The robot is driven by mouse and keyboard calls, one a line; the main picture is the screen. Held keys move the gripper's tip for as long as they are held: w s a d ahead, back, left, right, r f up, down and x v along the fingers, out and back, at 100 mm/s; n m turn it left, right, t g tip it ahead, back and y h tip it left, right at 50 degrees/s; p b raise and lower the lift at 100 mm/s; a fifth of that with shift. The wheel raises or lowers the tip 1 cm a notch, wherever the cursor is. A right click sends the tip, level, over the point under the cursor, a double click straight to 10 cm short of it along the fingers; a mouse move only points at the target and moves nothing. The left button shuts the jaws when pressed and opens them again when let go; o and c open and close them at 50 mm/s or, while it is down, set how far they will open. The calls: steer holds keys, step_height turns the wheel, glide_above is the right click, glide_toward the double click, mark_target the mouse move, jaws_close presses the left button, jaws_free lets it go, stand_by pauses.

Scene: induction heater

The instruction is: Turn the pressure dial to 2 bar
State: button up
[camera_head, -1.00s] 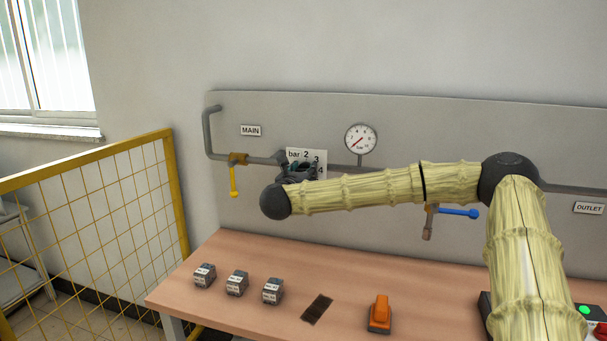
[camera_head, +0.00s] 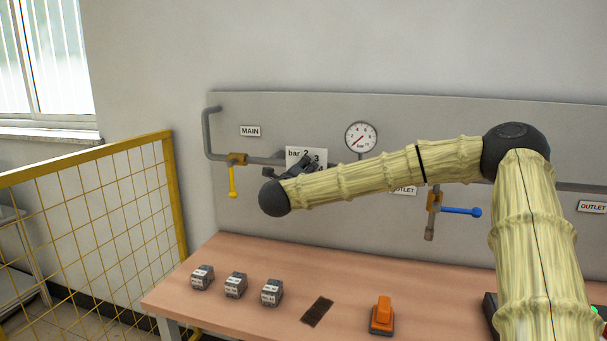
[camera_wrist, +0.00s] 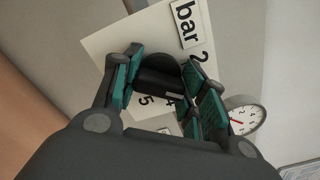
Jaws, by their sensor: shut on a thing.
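The pressure dial is a dark knob (camera_wrist: 160,82) in front of a white scale plate (camera_wrist: 112,42) marked "bar" with numbers. In the wrist view my gripper (camera_wrist: 165,88) is shut on the knob, with teal-padded fingers on either side of it. A light mark shows on the knob's face, near the right finger and the 4. The round pressure gauge (camera_head: 361,138) has a red needle pointing to the lower left.
A yellow-handled valve (camera_head: 233,180) hangs left of the dial, and a blue-handled valve (camera_head: 460,211) is at the right. The bench (camera_head: 225,258) carries several small grey blocks (camera_head: 235,285), a dark pad (camera_head: 317,311) and an orange switch (camera_head: 382,315). A yellow mesh fence (camera_head: 95,230) stands left.

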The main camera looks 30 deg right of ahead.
steer(key=n, duration=0.5)
steer(key=shift+a+p, duration=0.1)
steer(key=shift+p, duration=0.2)
steer(key=shift+f+n, duration=0.1)
steer(key=shift+n, duration=1.1)
steer(key=shift+p, duration=0.3)
steer(key=o, duration=1)
steer(key=shift+o, duration=0.2)
steer(key=shift+a, duration=0.1)
steer(key=v, duration=1.1)
steer(key=shift+s+a, duration=0.3)
steer(key=shift+a, duration=0.1)
